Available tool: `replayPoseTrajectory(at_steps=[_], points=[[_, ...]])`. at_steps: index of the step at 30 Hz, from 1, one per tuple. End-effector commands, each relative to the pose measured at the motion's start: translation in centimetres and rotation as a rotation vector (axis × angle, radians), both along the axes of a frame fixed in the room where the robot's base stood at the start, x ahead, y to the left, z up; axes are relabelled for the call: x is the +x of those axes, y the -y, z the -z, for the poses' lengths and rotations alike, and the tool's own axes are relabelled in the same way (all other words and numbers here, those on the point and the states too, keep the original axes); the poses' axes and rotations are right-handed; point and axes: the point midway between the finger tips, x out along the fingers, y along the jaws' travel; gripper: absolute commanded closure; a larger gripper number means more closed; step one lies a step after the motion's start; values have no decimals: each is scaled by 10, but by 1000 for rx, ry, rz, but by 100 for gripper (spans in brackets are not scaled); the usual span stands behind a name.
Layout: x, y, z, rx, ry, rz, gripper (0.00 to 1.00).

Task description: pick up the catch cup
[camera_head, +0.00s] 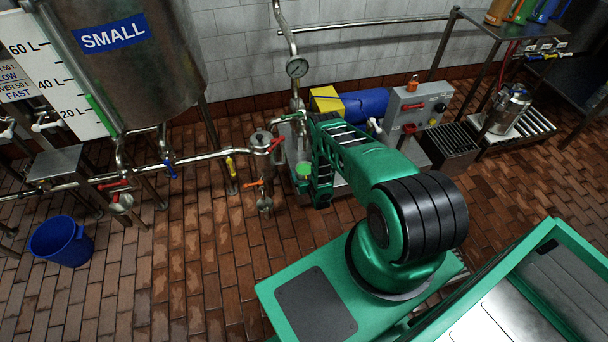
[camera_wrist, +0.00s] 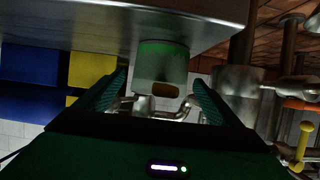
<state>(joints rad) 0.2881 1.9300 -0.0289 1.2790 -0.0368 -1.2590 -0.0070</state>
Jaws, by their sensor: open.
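The catch cup (camera_wrist: 160,66) is a pale grey cylinder with a green band, in the upper middle of the wrist view. It sits against a grey metal surface (camera_wrist: 95,25). My gripper (camera_wrist: 158,84) is open, with one dark green finger on each side of the picture's middle. The cup shows in the gap between the fingers, with clear space on both sides; I cannot tell how deep it is between them. In the head view a small green-topped thing, likely the cup (camera_head: 303,170), shows beside the end of my arm. My fingertips are hard to make out there.
Steel pipes with a small steel vessel (camera_head: 261,144) and an orange-handled valve (camera_head: 254,183) stand just left. A yellow box (camera_head: 326,100), blue motor (camera_head: 365,105) and grey control box (camera_head: 418,108) stand behind. A blue bucket (camera_head: 61,241) is far left. Brick floor is open at front left.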

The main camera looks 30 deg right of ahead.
Motion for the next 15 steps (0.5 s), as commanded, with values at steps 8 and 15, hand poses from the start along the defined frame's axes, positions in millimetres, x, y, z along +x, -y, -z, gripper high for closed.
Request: replayPoseTrajectory(at_steps=[8,15], points=[[1,0,1,0,-1,0,19],[1,0,1,0,-1,0,65]])
